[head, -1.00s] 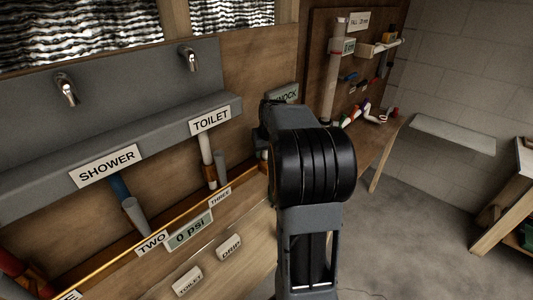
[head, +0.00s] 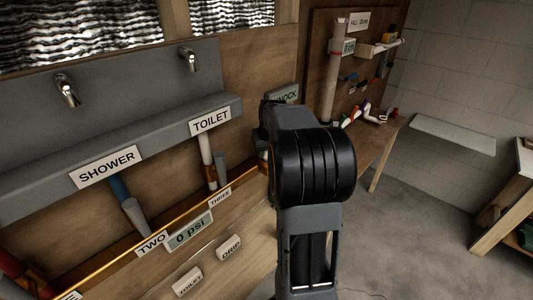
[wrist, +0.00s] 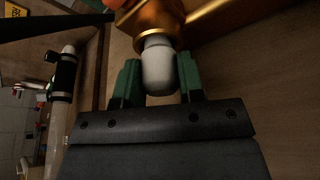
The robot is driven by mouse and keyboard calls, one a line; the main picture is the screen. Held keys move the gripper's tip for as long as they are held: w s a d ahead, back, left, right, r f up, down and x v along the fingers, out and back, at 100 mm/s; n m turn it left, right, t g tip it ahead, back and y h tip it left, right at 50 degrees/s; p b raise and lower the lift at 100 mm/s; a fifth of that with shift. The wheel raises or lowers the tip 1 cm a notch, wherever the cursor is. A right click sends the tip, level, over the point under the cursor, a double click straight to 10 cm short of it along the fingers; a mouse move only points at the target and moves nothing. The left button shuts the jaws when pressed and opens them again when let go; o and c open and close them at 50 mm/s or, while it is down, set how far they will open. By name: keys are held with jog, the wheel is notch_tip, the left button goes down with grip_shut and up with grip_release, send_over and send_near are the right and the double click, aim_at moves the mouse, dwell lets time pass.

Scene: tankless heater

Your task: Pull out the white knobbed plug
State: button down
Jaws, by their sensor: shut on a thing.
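In the wrist view, the white knobbed plug (wrist: 158,68) has a rounded end pointing toward me. Its other end sits in a brass fitting (wrist: 152,20) at the top of the picture. My gripper (wrist: 160,78) has its green fingers on either side of the plug's knob and is shut on it. The plug looks roughly in line with the fitting, and how deep it goes inside is hidden. In the head view my own arm covers the gripper and the plug.
A brass pipe (wrist: 215,12) runs along the wooden board beside the fitting. A white pipe with a black clamp (wrist: 62,75) stands at left in the wrist view. In the head view, the grey panel (head: 120,130) carries pipes labelled SHOWER and TOILET. Open floor (head: 430,210) lies to the right.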

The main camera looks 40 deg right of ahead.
jog(key=shift+r, duration=0.3)
jog(key=shift+r+p, duration=0.3)
jog(key=shift+r+p, duration=0.4)
jog(key=shift+r, duration=0.1)
dwell(0.3)
jog(key=shift+r+p, duration=1.8)
jog(key=shift+r, duration=0.7)
